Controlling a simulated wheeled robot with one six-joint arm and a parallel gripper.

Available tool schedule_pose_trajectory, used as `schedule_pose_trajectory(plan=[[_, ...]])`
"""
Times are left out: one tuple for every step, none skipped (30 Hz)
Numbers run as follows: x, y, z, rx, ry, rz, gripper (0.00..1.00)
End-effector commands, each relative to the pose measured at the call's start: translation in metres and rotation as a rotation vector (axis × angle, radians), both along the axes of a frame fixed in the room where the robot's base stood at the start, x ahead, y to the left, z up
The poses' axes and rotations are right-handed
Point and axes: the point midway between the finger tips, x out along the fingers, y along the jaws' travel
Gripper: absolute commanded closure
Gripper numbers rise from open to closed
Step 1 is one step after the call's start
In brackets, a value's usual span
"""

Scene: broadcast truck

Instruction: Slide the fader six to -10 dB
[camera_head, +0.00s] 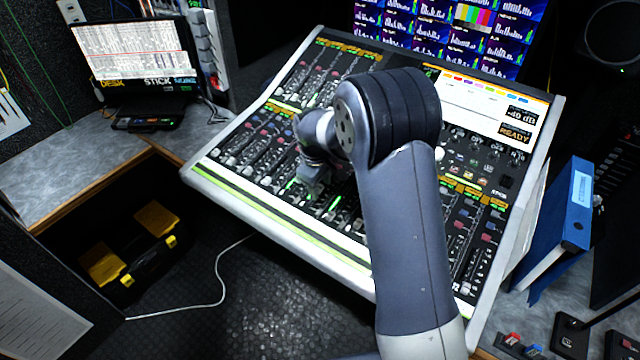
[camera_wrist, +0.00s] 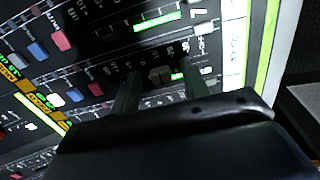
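The mixing console (camera_head: 262,222) has a sloped panel with rows of faders, coloured buttons and green lights. My gripper (camera_head: 312,188) is low over its front fader row, left of the middle. In the wrist view, my gripper (camera_wrist: 161,68) is open, with a dark finger on either side of a grey fader cap (camera_wrist: 160,74). A gap shows between the cap and each finger. The fader's number cannot be read, so I cannot tell whether it is fader six. A lit green strip (camera_wrist: 158,21) shows on the neighbouring channel. My arm hides the console's middle.
The console screen (camera_head: 490,105) shows what looks like "-40 dB" above "READY". A blue binder (camera_head: 565,225) stands close to the console's right side. A laptop (camera_head: 140,65) sits on the left desk. A black and yellow toolbox (camera_head: 135,250) is below it.

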Motion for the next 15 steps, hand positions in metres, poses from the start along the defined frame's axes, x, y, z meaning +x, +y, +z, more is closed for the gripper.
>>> schedule_pose_trajectory(plan=[[0.000,0.000,0.000,0.000,0.000,0.000,0.56],[0.000,0.000,0.000,0.000,0.000,0.000,0.56],[0.000,0.000,0.000,-0.001,0.001,0.000,0.56],[0.000,0.000,0.000,-0.001,0.001,0.000,0.56],[0.000,0.000,0.000,-0.001,0.001,0.000,0.56],[0.000,0.000,0.001,0.000,0.000,0.000,0.56],[0.000,0.000,0.002,0.000,0.000,0.000,0.56],[0.000,0.000,0.004,0.000,-0.001,0.000,0.56],[-0.001,0.001,0.008,0.000,-0.001,0.000,0.56],[-0.001,0.001,0.012,0.000,-0.001,0.000,0.56],[-0.001,0.002,0.016,0.000,-0.003,0.000,0.56],[-0.002,0.002,0.024,0.001,-0.003,0.000,0.56],[-0.003,0.003,0.029,0.001,-0.003,0.000,0.56],[-0.003,0.003,0.036,0.000,-0.004,0.000,0.56],[-0.004,0.004,0.044,0.000,-0.004,0.000,0.56]])
